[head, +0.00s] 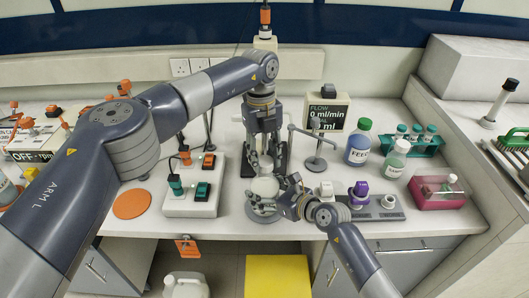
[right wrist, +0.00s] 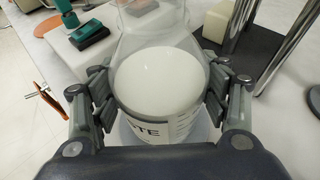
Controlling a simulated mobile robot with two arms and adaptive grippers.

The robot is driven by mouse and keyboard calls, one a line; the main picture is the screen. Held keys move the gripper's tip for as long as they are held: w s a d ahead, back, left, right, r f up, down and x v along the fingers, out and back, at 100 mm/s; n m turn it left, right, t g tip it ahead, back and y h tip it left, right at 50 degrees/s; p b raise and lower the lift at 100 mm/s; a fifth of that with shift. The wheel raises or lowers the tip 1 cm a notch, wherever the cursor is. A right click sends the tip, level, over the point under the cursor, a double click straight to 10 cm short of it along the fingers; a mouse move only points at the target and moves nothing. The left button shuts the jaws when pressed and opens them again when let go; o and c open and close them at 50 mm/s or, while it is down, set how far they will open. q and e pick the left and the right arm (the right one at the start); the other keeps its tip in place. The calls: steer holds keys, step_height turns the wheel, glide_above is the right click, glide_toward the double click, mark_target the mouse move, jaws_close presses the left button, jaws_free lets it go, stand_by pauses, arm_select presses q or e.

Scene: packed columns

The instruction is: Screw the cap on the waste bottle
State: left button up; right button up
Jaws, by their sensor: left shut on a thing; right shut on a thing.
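The waste bottle (head: 264,187) stands upright on a round grey base (head: 262,213) near the bench's front edge. In the right wrist view the bottle (right wrist: 158,82) is clear, holds white liquid, and shows label letters ending in "TE"; its mouth is out of frame. My right gripper (head: 280,187) is shut on the bottle's body, with its fingers (right wrist: 160,100) on both sides. My left gripper (head: 264,157) points down right above the bottle, shut at its neck. The cap is hidden between the left fingers, so its seating cannot be told.
A switch box (head: 192,195) stands to the left, beside an orange disc (head: 132,204). A metal stand (head: 315,163) is close behind on the right. A feed bottle (head: 358,148), another labelled bottle (head: 394,163) and a pink box (head: 438,192) stand on the right.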

arm_select(q)
steer(key=shift+f, duration=0.75)
arm_select(e)
steer(key=shift+f, duration=0.2)
